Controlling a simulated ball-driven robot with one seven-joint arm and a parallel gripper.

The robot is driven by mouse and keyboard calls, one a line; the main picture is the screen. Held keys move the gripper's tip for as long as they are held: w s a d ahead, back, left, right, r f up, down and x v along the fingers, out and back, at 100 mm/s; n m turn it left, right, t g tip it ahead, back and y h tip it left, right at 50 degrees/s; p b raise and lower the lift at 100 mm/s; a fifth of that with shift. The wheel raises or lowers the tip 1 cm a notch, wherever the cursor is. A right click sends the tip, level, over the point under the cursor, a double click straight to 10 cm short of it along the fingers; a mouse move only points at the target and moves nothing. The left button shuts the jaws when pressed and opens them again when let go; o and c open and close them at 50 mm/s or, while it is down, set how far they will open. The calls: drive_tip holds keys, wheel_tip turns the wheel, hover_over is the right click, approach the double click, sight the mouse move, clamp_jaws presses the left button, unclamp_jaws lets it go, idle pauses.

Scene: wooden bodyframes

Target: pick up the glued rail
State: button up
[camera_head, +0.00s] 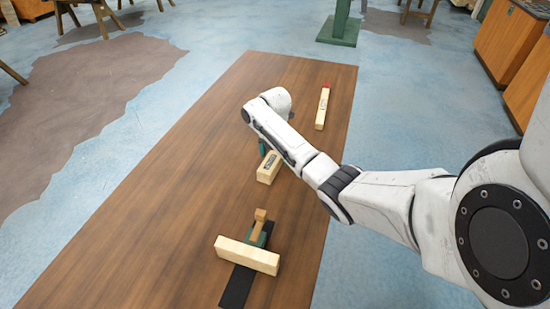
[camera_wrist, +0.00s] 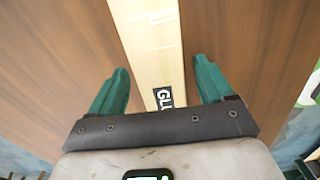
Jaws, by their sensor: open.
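The glued rail (camera_head: 265,178) is a pale wooden block with a dark label, lying on the brown table in the head view; my arm hides part of it. In the wrist view the rail (camera_wrist: 150,40) runs up the picture, and the letters "GLU" show on its black label. My gripper (camera_wrist: 160,66) is open, with one green finger on each side of the rail and a gap on both sides. In the head view a green finger of my gripper (camera_head: 262,147) shows at the rail's far end. I cannot tell how far down the fingers reach.
Another pale rail (camera_head: 322,108) with a red end lies farther back on the table (camera_head: 150,220). Nearer, a pale bar (camera_head: 247,255) lies across a black strip (camera_head: 237,287), beside a small wooden and green piece (camera_head: 260,228). The table's left side is clear.

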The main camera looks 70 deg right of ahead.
drive_tip(key=shift+f, duration=0.65)
drive_tip(key=shift+c, duration=0.4)
drive_tip(key=c, duration=1.2)
